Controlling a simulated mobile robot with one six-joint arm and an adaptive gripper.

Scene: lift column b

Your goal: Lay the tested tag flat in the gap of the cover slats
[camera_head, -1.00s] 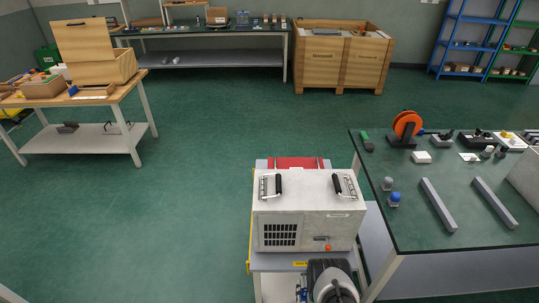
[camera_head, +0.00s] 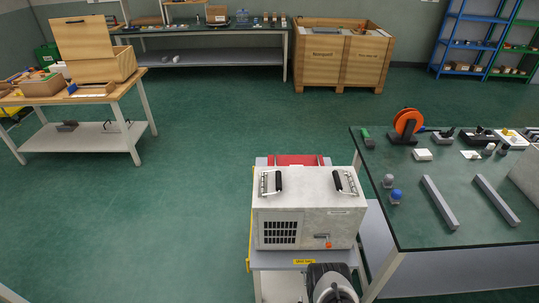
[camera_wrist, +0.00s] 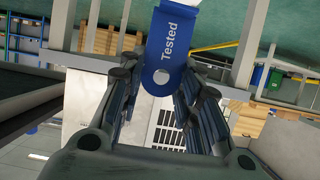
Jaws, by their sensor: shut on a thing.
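The blue tag (camera_wrist: 166,52), lettered "Tested" in white and with a round hole near one end, stands between the fingers of my gripper (camera_wrist: 158,84) in the wrist view. My gripper is shut on it. In the head view only my dark wrist and arm show at the bottom, in front of the pale box; the tag cannot be made out there. I cannot tell any cover slats with a gap for certain. The pale box (camera_head: 310,205) has a dark slotted grille (camera_head: 279,233) on its front.
The box, with two black handles, stands on a cart (camera_head: 300,262). A green-topped bench (camera_head: 425,235) at right carries two grey bars, an orange reel (camera_head: 408,121) and small parts. A wooden crate (camera_head: 340,60) stands at the back. Open green floor (camera_head: 190,190) lies left of the cart.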

